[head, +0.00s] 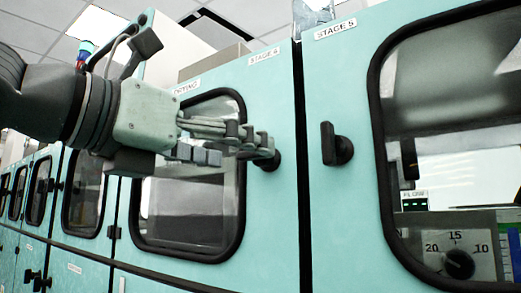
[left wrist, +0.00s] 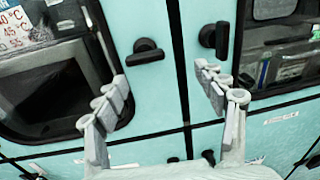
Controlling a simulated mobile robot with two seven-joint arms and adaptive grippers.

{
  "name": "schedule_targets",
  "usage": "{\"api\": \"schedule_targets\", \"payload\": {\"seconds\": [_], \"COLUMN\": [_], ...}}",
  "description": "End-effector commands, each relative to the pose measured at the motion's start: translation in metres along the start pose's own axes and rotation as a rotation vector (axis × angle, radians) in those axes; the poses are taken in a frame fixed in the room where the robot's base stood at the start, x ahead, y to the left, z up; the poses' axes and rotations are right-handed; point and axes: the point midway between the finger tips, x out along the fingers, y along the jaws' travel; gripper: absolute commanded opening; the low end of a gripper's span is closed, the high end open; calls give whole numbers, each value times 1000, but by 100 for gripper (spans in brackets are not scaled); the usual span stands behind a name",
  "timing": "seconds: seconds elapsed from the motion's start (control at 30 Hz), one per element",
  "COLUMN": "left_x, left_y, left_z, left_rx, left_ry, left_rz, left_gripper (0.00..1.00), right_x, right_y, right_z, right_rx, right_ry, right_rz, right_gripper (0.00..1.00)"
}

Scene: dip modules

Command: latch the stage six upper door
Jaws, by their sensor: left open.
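The pale teal upper door (head: 270,90) left of the door marked STAGE 5 (head: 362,250) has a dark window; its small label is hard to read, possibly STAGE 6. Its black handle (head: 274,161) is partly hidden behind my left gripper (head: 240,151). In the left wrist view that handle (left wrist: 145,55) lies roughly crosswise. The left gripper is open and empty, its fingers (left wrist: 163,82) apart in front of the door, below the handle in that view. I cannot tell whether any finger touches the handle. The door looks nearly flush with its frame. My right gripper is out of view.
The STAGE 5 door's black handle (head: 332,144) stands upright, close right of the gripper. It also shows in the left wrist view (left wrist: 221,40). A dark vertical gap (head: 302,170) separates the doors. More windowed doors (head: 83,193) run left, with lower doors beneath.

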Motion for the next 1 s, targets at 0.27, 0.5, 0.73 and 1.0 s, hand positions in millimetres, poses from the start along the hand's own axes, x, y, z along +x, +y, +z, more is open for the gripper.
{"api": "schedule_targets", "payload": {"seconds": [0.27,0.5,0.73,1.0], "left_x": [8,46,65,66], "left_y": [14,18,20,20], "left_z": [16,17,16,15], "left_rx": [27,27,28,28], "left_ry": [-18,-18,-19,-20], "left_rz": [101,99,98,98], "left_gripper": [71,71,71,69], "right_x": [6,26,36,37], "right_y": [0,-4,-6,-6], "right_z": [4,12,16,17], "right_rx": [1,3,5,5], "right_ry": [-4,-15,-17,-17], "right_rz": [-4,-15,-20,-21], "right_gripper": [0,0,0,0]}}
